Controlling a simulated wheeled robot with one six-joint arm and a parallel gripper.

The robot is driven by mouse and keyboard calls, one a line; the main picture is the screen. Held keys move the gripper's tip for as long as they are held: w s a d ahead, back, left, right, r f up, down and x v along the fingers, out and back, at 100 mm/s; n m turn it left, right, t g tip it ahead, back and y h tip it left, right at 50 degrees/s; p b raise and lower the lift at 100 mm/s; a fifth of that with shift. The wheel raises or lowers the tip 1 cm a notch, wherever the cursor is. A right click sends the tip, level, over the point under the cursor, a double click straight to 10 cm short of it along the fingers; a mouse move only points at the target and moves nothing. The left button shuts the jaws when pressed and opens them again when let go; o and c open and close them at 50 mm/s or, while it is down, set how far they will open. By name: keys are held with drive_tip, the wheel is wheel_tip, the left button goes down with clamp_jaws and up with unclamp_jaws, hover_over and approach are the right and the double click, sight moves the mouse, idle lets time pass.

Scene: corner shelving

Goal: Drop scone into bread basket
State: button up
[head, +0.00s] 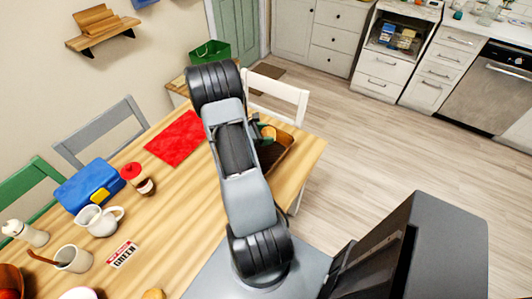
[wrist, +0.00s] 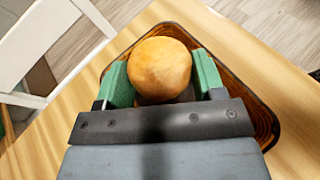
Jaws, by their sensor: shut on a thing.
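The scone (wrist: 159,68) is round and golden brown. My gripper (wrist: 160,78) is shut on it, with a green finger on each side in the wrist view. The bread basket (wrist: 262,118) is dark brown with a woven look and lies below the gripper and scone, near the table's corner. In the head view the basket (head: 281,150) shows to the right of my arm, which hides part of it. The scone (head: 269,132) shows there as a small tan patch beside a green finger. The wrist view does not show clearly how high the scone is above the basket.
A red mat (head: 176,137), a blue and yellow box (head: 89,186), a red-topped jar (head: 138,178), a white jug (head: 99,219) and a cup (head: 73,259) are on the wooden table left of my arm. A white chair (head: 276,92) stands behind the basket.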

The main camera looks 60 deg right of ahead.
drive_tip(key=o, duration=1)
drive_tip(key=b+v, duration=0.1)
drive_tip(key=v, duration=1.3)
